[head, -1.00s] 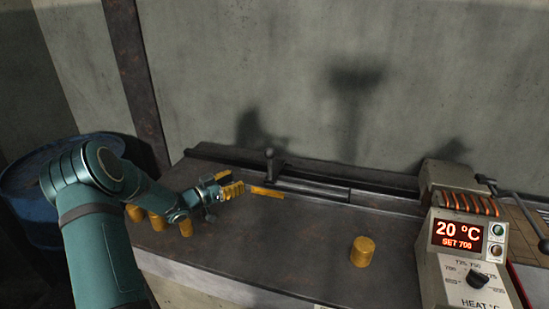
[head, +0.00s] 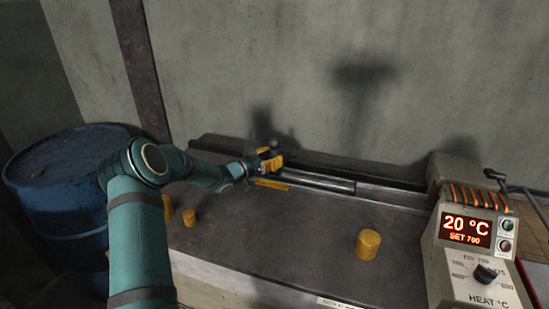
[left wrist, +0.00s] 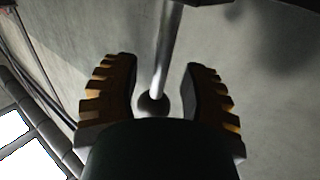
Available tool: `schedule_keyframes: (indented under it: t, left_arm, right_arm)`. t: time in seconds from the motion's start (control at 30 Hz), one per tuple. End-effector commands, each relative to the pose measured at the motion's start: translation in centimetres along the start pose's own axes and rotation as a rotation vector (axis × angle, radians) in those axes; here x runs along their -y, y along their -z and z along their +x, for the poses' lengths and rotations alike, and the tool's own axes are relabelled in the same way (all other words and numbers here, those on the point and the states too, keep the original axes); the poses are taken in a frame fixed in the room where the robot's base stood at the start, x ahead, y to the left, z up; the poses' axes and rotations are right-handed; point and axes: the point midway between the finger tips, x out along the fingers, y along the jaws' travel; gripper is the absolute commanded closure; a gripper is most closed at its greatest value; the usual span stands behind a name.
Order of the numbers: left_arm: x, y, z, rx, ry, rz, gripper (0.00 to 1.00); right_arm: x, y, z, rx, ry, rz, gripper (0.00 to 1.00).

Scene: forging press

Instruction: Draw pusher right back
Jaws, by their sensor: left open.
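The pusher shows in the head view as a steel rod (head: 325,181) lying in the rail along the back of the bench. Its upright handle is mostly hidden behind my left gripper (head: 268,158). In the left wrist view a thin shiny post (left wrist: 163,45) with a round dark knob stands between the two yellow-ribbed fingers of the left gripper (left wrist: 158,75). The fingers are apart, with a gap visible on both sides of the post. My right gripper is in neither view.
A heater box (head: 468,245) reading 20 °C, set 700, stands at the right end. A blue drum (head: 60,185) is beyond the left end.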

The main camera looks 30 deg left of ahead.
Motion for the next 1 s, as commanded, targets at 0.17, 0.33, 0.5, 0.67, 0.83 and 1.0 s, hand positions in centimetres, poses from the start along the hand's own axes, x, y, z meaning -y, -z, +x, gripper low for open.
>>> schedule_keyframes:
  t: [0.17,0.33,0.5,0.67,0.83,1.0]
  left_arm:
    - [-0.02,0.06,0.93,0.000,0.000,0.001,0.57]
    - [-0.02,0.07,0.99,0.000,0.000,0.001,0.57]
    - [-0.02,0.07,0.97,0.000,0.000,0.000,0.78]
    - [-0.02,0.06,0.95,0.000,0.000,0.000,1.00]
    - [-0.01,0.06,0.94,0.000,0.000,0.001,1.00]
    - [0.05,0.05,0.90,0.000,0.001,0.001,1.00]
  right_arm:
    - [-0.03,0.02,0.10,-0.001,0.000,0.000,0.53]
    - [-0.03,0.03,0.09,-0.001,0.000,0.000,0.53]
    - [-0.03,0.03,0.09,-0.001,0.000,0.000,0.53]
    - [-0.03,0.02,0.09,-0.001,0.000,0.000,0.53]
    - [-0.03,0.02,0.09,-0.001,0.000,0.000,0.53]
    - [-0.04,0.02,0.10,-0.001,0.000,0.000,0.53]
